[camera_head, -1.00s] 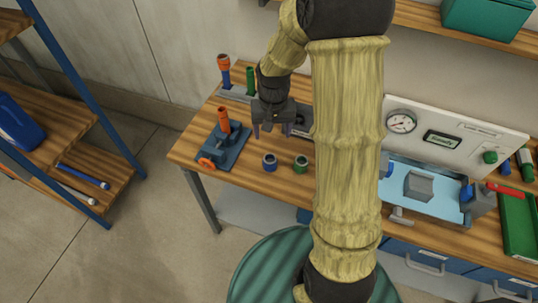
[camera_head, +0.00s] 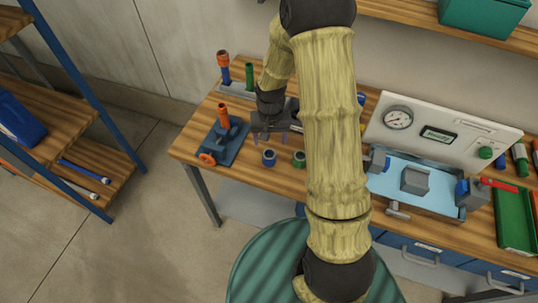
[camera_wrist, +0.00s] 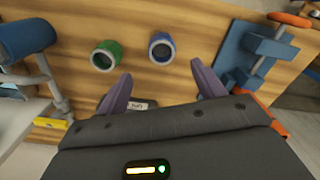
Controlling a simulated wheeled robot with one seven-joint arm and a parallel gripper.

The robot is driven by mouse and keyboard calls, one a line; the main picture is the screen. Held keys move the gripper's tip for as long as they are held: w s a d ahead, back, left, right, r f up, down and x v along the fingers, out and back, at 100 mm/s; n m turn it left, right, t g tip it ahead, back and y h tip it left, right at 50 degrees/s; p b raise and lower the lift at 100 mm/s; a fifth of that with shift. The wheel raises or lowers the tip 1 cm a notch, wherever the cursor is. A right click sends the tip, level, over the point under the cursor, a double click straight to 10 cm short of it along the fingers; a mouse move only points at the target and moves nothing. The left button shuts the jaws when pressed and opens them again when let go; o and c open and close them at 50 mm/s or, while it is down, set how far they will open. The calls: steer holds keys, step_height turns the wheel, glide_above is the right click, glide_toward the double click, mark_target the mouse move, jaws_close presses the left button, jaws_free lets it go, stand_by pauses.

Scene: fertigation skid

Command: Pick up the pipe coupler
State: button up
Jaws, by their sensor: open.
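My gripper (camera_head: 270,137) is open and empty, just behind the blue one in the head view. In the wrist view the blue coupler (camera_wrist: 161,48) lies ahead of and between the fingertips (camera_wrist: 162,76), apart from them. The green coupler (camera_wrist: 105,55) is left of the left finger there. Nothing is between the jaws.
A blue clamp fixture with an orange post (camera_head: 224,141) stands left of the couplers. A rack with upright pipes (camera_head: 249,76) is behind. A gauge panel (camera_head: 440,135) and blue tray (camera_head: 408,200) lie to the right. Bare bench (camera_head: 205,165) shows around the couplers.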

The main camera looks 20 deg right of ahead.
mark_target(269, 153)
steer(key=shift+f+p, duration=0.5)
steer(key=shift+f, duration=2.25)
steer(key=f, duration=0.1)
steer(key=f+p, duration=0.2)
steer(key=f, duration=0.1)
steer(key=shift+a, duration=0.25)
steer(key=shift+w+d+f, duration=0.1)
steer(key=shift+f, duration=0.5)
steer(key=c, duration=1)
steer(key=shift+r, duration=0.1)
step_height(269, 153, up, 10)
steer(key=shift+f+b, duration=0.1)
steer(key=shift+b, duration=1.05)
